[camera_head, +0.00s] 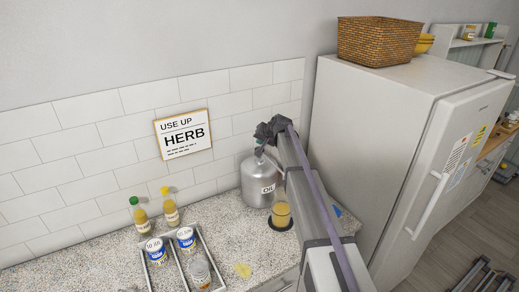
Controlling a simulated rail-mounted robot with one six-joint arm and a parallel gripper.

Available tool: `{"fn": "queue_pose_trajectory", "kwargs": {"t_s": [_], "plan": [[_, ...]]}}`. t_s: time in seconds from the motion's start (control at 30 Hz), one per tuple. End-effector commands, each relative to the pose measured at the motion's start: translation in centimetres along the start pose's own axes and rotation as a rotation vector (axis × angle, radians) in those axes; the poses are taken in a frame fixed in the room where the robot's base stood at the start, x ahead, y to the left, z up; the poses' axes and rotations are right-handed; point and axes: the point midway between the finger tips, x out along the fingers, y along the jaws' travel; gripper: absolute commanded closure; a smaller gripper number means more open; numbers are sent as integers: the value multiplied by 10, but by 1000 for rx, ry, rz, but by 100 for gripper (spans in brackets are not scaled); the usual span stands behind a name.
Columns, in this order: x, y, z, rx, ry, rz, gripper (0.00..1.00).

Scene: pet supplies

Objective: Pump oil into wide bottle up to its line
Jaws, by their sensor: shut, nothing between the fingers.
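A grey metal canister marked OIL (256,181) stands on the counter against the tiled wall. My gripper (263,139) is shut, just above the canister's top where the pump head is; my gripper and arm hide most of the pump. I cannot tell whether it touches the pump. A wide clear bottle (281,214) stands upright in front of the canister on a dark round base (273,226). Amber oil shows inside it. Its line and the exact oil level are too small to tell, and my arm passes close on its right.
A divided tray (213,262) at front left holds blue-and-white tubs (186,238) and a jar (200,273). Two yellow bottles (170,212) stand behind it.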

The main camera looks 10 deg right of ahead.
Motion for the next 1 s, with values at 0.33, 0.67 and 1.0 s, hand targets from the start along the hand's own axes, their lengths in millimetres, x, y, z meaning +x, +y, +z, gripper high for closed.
{"fn": "queue_pose_trajectory", "kwargs": {"t_s": [0.33, 0.67, 1.0], "plan": [[0, 0, 0, 0, 0, 0, 100], [5, 4, 4, 0, 0, 0, 100], [6, 4, 4, 0, 0, 0, 100]]}}
